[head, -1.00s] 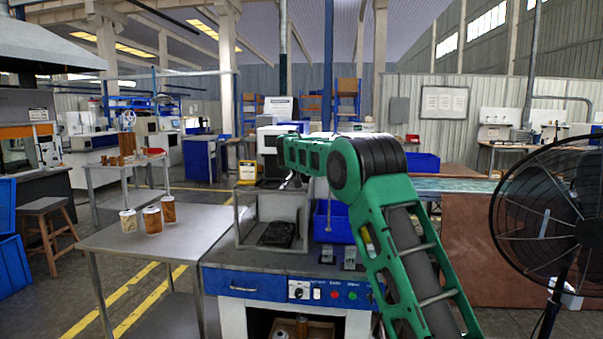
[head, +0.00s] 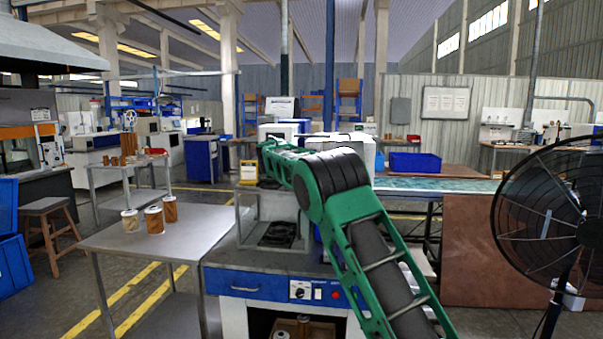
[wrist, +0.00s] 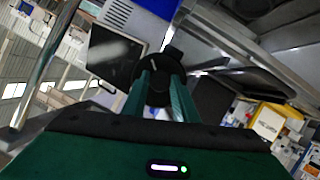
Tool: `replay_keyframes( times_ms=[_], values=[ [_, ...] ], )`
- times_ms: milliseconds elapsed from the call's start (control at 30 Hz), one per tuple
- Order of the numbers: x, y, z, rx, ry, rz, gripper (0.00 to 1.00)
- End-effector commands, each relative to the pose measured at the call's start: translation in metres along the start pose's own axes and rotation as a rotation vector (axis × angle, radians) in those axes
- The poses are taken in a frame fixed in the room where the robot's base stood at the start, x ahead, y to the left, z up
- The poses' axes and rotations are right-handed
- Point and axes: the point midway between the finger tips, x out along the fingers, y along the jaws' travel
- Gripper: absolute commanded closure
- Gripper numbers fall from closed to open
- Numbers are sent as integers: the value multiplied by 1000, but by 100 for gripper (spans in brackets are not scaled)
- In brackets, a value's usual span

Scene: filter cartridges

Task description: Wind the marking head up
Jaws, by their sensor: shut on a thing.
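The marking machine shows in the head view as a white and blue housing (head: 280,131) above the bench, partly behind my arm. In the wrist view, the green fingers of my gripper (wrist: 160,84) are shut on a round black knob (wrist: 158,62) with a small pale mark. In the head view, my arm hides the gripper and the knob. I cannot tell the marking head apart from the housing or judge its height. Below the housing, a dark plate (head: 278,235) sits in a grey open frame (head: 240,222) on the bench.
The bench front (head: 230,281) carries a dial and buttons. A steel side table (head: 125,241) at left holds several filter cartridges (head: 153,219). A black fan (head: 553,222) stands at right. A screen (wrist: 116,58) is close to the knob in the wrist view.

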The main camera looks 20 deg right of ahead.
Motion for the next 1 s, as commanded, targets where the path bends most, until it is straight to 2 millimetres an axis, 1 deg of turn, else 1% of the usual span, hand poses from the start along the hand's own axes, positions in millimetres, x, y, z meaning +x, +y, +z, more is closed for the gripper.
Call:
replay_keyframes(
  times_ms=[33, 233, 267, 300, 333, 600, 733, 867, 1000],
  values=[
    [1, -7, 6, -7, -10, -9, 97],
    [2, -7, 6, -6, -11, -9, 97],
    [2, -6, 6, -6, -11, -9, 67],
    [2, -6, 6, -6, -10, -9, 57],
    [2, -6, 6, -5, -9, -8, 56],
    [0, -2, 2, -1, -4, -4, 56],
    [-7, -2, 1, 0, -3, -4, 56],
    [-26, -3, 1, -1, -3, -6, 56],
    [-53, -3, 1, -1, -3, -7, 56]
  ],
)
